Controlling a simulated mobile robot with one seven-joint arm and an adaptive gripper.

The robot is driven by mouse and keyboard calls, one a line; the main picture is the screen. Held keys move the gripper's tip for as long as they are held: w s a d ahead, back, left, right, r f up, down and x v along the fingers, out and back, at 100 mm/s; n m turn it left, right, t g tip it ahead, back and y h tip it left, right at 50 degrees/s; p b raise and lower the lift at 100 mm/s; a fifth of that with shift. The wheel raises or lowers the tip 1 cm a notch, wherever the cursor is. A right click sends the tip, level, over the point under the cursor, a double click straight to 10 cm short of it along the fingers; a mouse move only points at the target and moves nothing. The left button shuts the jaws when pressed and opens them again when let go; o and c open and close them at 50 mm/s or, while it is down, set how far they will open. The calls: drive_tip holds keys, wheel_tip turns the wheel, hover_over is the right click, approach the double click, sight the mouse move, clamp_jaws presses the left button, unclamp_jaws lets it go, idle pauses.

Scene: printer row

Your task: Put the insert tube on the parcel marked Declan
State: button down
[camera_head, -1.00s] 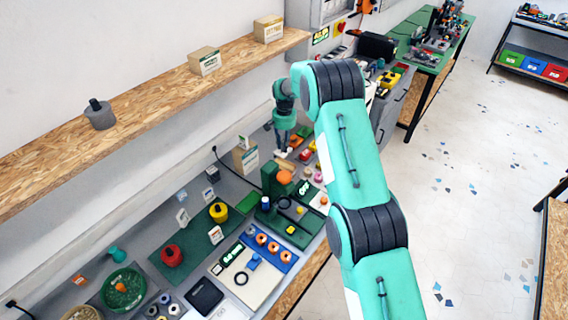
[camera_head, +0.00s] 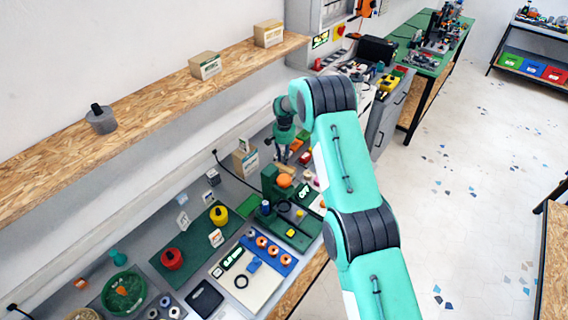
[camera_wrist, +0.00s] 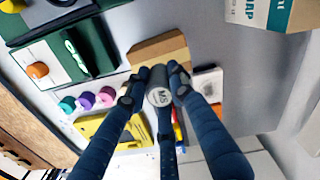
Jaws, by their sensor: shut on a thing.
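My gripper (camera_head: 283,157) is low over the back of the bench in the head view. In the wrist view its fingers (camera_wrist: 160,92) are closed around a grey cylinder with a pale end marked "MS" (camera_wrist: 160,97), which looks like the insert tube. A tan carton-like block with a darker strip (camera_wrist: 160,52) lies just beyond the fingertips; I cannot tell whether the tube touches it. Boxes that could be parcels are two cartons on the shelf (camera_head: 205,66) (camera_head: 268,33) and one on the bench (camera_head: 245,161). I cannot read the name Declan on any of them.
A yellow tool-like item (camera_wrist: 100,130) and small coloured knobs (camera_wrist: 86,99) lie close to the gripper. A teal-banded carton (camera_wrist: 268,12) stands at the wrist view's top right. A green machine (camera_head: 272,182) is in front of the gripper. The shelf (camera_head: 150,92) overhangs the bench.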

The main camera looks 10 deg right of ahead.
drive_tip(key=shift+f+p, duration=0.3)
drive_tip(key=shift+f, duration=1.55)
drive_tip(key=shift+f, duration=0.15)
drive_tip(key=c, duration=1.5)
unclamp_jaws()
drive_tip(key=shift+r+b, duration=0.75)
drive_tip(key=shift+r, duration=5.4)
drive_tip(key=shift+r, duration=0.1)
